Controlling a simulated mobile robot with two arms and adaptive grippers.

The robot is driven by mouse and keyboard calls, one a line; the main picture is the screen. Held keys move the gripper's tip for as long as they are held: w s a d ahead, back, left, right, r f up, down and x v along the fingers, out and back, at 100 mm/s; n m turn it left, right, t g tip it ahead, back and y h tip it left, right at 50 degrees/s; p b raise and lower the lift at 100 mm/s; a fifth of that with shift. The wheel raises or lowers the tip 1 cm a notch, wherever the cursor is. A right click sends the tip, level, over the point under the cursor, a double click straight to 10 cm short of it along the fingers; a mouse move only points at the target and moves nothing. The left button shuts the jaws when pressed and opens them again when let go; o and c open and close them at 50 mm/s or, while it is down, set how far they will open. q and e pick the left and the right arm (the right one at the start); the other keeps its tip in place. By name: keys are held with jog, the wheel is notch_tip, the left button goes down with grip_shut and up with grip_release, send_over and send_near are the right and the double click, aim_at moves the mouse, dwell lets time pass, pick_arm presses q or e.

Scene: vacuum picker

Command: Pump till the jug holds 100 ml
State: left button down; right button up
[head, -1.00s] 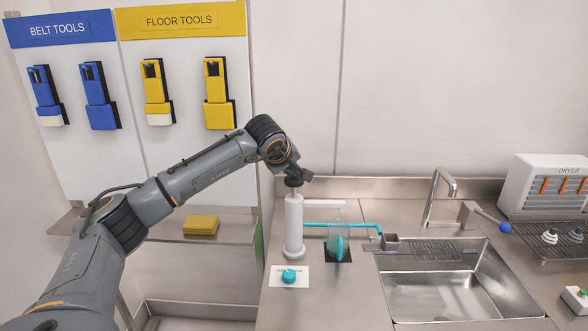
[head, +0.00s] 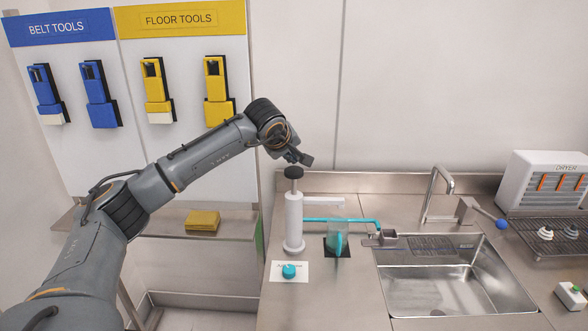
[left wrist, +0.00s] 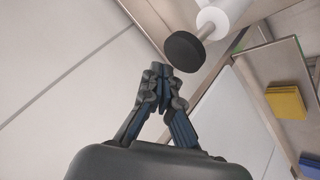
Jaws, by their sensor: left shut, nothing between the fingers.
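A white pump (head: 294,222) with a black knob (head: 293,173) on top stands upright on the counter. In the left wrist view the closed fingers (left wrist: 163,78) are apart from the black knob (left wrist: 184,52). My right gripper is not in view.
A teal cap (head: 289,271) sits on a white card in front of the pump. A sink (head: 455,290) with a tap (head: 437,195) is at right, a dryer (head: 548,183) beyond it. Tool boards hang at back left. A yellow sponge-like block (head: 203,221) lies on the shelf.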

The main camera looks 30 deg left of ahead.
pick_arm(q)
jog(key=shift+r+p, duration=1.55)
jog(key=shift+r, duration=0.85)
jog(key=shift+f, duration=0.1)
jog(key=shift+d, duration=0.1)
